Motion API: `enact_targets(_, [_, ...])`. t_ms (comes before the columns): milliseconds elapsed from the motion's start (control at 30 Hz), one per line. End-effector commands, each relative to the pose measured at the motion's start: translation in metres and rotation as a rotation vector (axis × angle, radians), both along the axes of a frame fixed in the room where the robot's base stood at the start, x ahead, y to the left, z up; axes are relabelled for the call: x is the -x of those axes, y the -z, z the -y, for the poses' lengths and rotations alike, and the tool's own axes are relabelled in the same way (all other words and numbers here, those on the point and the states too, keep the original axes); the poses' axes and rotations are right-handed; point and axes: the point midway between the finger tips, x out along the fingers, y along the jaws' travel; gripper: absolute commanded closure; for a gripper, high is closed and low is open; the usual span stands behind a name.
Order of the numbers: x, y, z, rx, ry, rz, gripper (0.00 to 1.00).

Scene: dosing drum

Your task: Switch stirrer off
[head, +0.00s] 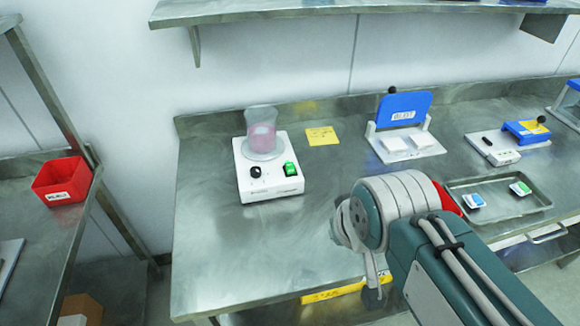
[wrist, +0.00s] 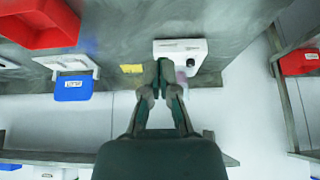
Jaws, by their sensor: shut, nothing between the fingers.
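The stirrer (head: 268,180) is a white box on the steel bench, left of centre in the head view. A beaker (head: 262,132) with pink liquid stands on its top. Its front has a black knob (head: 255,171) and a green rocker switch (head: 290,168). In the wrist view the stirrer (wrist: 172,46) appears upside down beyond my fingers, with its knob (wrist: 191,46) showing. The switch cannot be made out there, and the beaker is partly covered by my fingers. My gripper (wrist: 162,80) is shut and empty, apart from the stirrer. In the head view my arm mostly hides it.
A yellow note (head: 322,136) lies right of the stirrer. A blue-lidded stand (head: 405,143), a white device (head: 493,148) and a metal tray (head: 500,210) stand further right. A red bin (head: 62,181) is on the left table. A shelf (head: 350,10) hangs above. The bench before the stirrer is clear.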

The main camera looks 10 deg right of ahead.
Motion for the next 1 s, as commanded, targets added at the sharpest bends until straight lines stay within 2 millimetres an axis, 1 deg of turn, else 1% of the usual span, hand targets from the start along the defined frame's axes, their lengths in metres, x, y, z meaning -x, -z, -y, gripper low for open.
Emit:
enact_targets(433, [0.0, 0.0, 0.0, -0.001, 0.0, 0.0, 1.0])
enact_targets(567, [-0.005, 0.0, -0.003, -0.032, 0.015, -0.007, 1.0])
enact_targets(667, [-0.015, 0.0, -0.01, -0.097, 0.044, -0.021, 1.0])
enact_targets(767, [-0.031, -0.001, -0.019, -0.185, 0.088, -0.036, 1.0])
enact_targets(1000, [-0.071, -0.002, -0.036, -0.405, 0.213, -0.071, 1.0])
